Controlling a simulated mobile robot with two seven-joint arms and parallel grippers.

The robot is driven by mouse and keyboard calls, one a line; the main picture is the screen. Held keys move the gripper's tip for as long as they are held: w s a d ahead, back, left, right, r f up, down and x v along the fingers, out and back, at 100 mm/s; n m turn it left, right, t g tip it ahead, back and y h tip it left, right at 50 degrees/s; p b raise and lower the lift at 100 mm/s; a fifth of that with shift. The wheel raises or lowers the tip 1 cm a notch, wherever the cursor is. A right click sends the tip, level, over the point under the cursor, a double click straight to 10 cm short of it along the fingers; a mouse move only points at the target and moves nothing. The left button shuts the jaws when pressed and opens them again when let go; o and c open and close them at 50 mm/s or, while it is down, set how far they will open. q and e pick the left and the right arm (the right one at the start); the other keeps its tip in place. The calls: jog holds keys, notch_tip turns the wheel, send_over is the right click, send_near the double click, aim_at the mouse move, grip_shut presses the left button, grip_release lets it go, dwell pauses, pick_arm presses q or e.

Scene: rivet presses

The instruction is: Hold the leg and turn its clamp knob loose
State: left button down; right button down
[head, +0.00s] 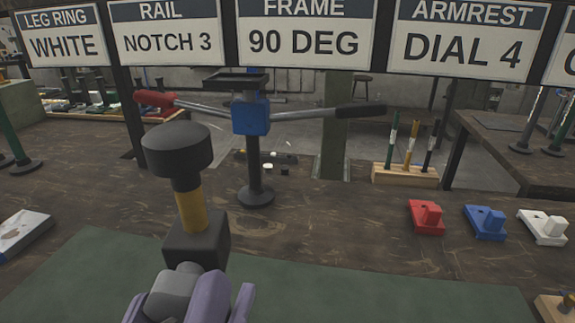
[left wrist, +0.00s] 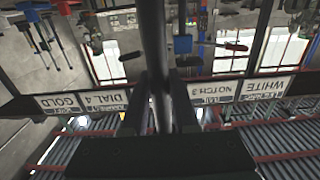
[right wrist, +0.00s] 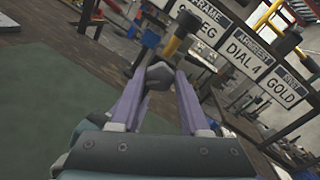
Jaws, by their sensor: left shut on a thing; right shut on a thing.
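The leg stands upright in the head view, with a black cap (head: 178,150), a yellow shaft (head: 191,210) and a black clamp block (head: 207,240). Its grey clamp knob (head: 172,290) faces me. My right gripper (head: 190,298), with purple fingers, is shut on the knob. In the right wrist view, the knob (right wrist: 157,73) sits between the fingertips and the yellow shaft (right wrist: 178,45) rises behind it. My left gripper (left wrist: 158,85) shows only in the left wrist view. Its dark fingers are shut on a dark tube (left wrist: 152,40), apparently the leg's. The leg's lower part is hidden in the head view.
A blue-headed stand (head: 251,117) with two long handles is behind the leg. Red (head: 426,217), blue (head: 485,222) and white (head: 542,227) blocks lie at the right. A wooden holder (head: 405,175) holds coloured rods. The green mat (head: 330,285) is bare right of the leg.

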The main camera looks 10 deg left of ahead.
jog(key=shift+c, duration=1.9)
grip_release()
jog(key=shift+s, duration=0.1)
jog(key=s+d, duration=0.1)
jog(key=s, duration=1)
jog(key=shift+s+d, duration=0.35)
jog(key=shift+s, duration=0.05)
jog(key=shift+c, duration=0.2)
